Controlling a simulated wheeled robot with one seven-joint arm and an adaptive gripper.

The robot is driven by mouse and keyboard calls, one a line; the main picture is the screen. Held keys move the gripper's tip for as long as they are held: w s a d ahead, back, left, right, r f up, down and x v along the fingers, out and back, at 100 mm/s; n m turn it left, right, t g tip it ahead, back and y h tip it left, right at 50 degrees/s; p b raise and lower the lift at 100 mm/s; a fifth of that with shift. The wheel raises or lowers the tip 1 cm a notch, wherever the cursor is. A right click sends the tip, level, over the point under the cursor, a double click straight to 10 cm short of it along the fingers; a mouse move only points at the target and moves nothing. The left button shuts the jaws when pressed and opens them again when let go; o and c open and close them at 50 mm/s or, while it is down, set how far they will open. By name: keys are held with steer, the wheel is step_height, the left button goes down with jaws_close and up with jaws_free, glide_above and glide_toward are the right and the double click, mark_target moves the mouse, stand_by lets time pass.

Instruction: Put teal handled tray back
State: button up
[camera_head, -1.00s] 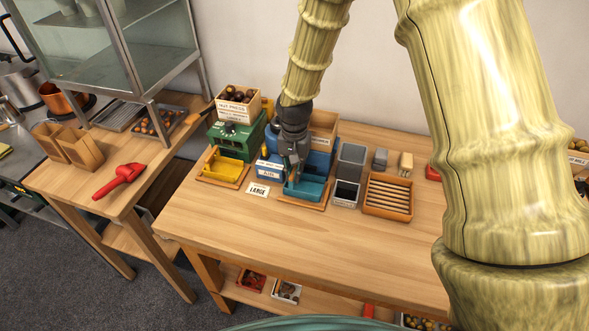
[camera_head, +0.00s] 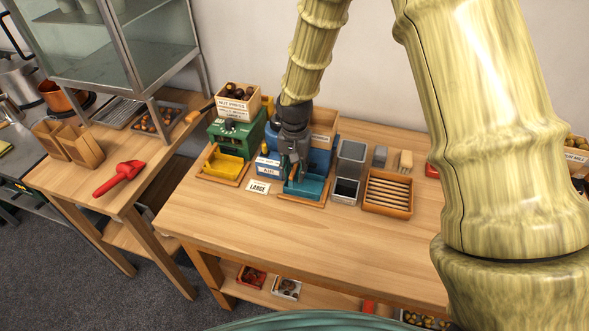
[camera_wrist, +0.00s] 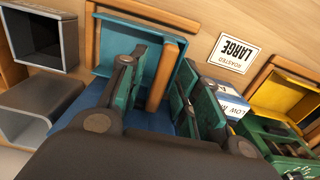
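The teal tray (camera_head: 312,186) sits low at the front of the blue machine (camera_head: 322,158), inside a wooden frame (camera_head: 300,200). It also shows in the wrist view (camera_wrist: 120,43), bordered by wooden strips. My gripper (camera_head: 294,172) points down over the left and back part of the tray. In the wrist view its two green-padded fingers (camera_wrist: 155,85) stand apart, with a wooden strip and the tray's side seen between them. No grip on the tray shows.
The yellow tray (camera_head: 226,164) with the green machine stands left. A "LARGE" card (camera_head: 258,188) lies in front. A grey bin (camera_head: 346,190) and a slatted wooden rack (camera_head: 387,195) stand right. The table front (camera_head: 290,240) is clear.

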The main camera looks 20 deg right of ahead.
step_height(320, 180, up, 12)
steer(key=b, duration=0.3)
stand_by(0.4)
